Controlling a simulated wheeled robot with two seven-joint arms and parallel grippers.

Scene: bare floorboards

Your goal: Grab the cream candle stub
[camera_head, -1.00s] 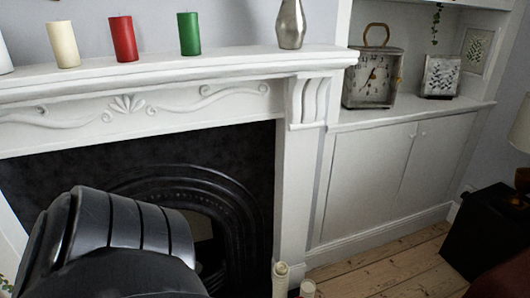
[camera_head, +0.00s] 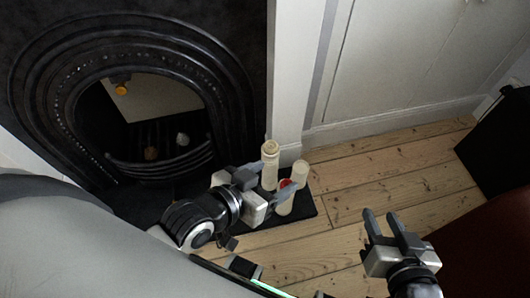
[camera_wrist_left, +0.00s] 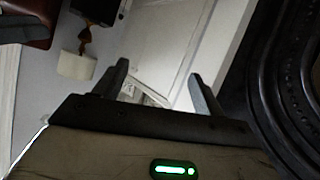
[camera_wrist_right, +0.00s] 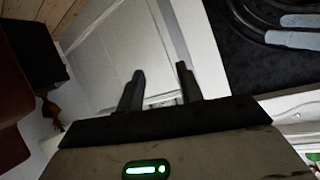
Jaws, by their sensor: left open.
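Cream candles stand on the black hearth slab in the head view. I cannot tell for sure which is the stub. My left gripper (camera_head: 281,176) is open, its fingers overlapping the candles in the picture; contact is unclear. In the left wrist view its open jaws (camera_wrist_left: 160,73) show no candle between them. My right gripper (camera_head: 381,214) is open and empty over the floorboards, right of the candles.
The black fireplace (camera_head: 232,95) with its arched opening stands at the left. The white cabinet (camera_head: 390,60) is behind. A dark box (camera_head: 500,140) and a dark red piece of furniture (camera_head: 490,240) are at the right. Bare floorboards (camera_head: 380,180) lie between.

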